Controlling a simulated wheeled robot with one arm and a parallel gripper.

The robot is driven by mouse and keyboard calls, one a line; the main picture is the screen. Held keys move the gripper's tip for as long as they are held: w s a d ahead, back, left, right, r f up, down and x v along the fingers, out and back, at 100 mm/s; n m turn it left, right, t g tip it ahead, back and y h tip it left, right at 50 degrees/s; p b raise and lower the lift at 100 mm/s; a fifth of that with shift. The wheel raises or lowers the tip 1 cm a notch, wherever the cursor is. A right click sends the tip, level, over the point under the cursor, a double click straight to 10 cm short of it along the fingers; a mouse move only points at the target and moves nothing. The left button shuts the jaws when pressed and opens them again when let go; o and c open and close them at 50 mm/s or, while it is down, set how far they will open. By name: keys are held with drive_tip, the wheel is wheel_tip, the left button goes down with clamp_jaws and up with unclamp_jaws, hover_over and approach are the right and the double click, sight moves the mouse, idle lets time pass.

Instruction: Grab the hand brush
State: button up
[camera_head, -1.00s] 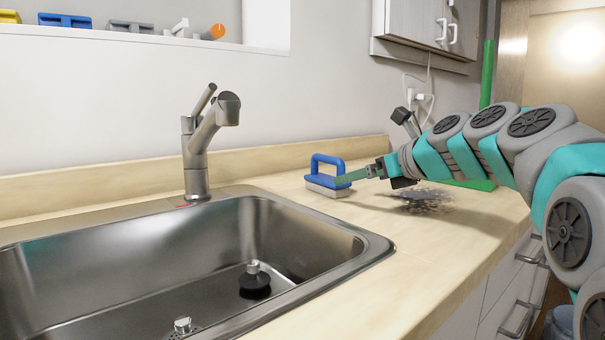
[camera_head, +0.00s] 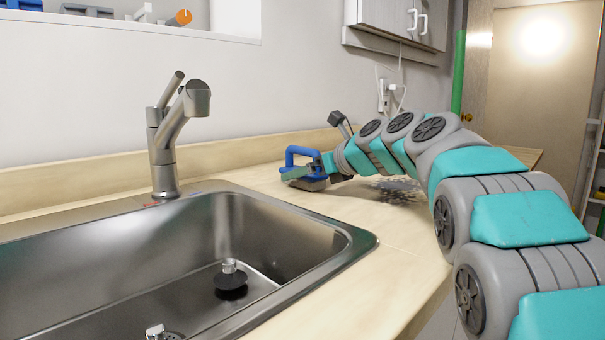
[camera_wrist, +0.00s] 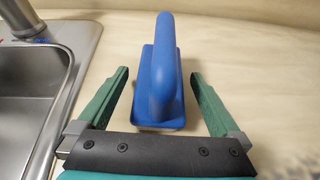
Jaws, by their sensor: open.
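The hand brush (camera_head: 299,158) has a blue loop handle and stands on the counter to the right of the sink. In the wrist view the blue brush (camera_wrist: 160,75) lies between the two green fingers, its handle pointing away from me. My gripper (camera_wrist: 158,85) is open, one finger on each side of the brush, with a visible gap on both sides. In the head view my gripper (camera_head: 311,170) reaches the brush from the right and partly covers it.
A steel sink (camera_head: 345,247) with a black plunger-like stopper (camera_head: 230,279) lies left of the brush. The faucet (camera_head: 165,150) stands behind the sink. A dark speckled patch (camera_head: 400,190) is on the counter under my arm. The backsplash (camera_head: 240,152) runs behind.

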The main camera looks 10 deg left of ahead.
drive_tip(key=shift+a, duration=0.1)
drive_tip(key=shift+c, duration=0.2)
drive_tip(key=c, duration=1.4)
drive_tip(key=shift+r, duration=0.1)
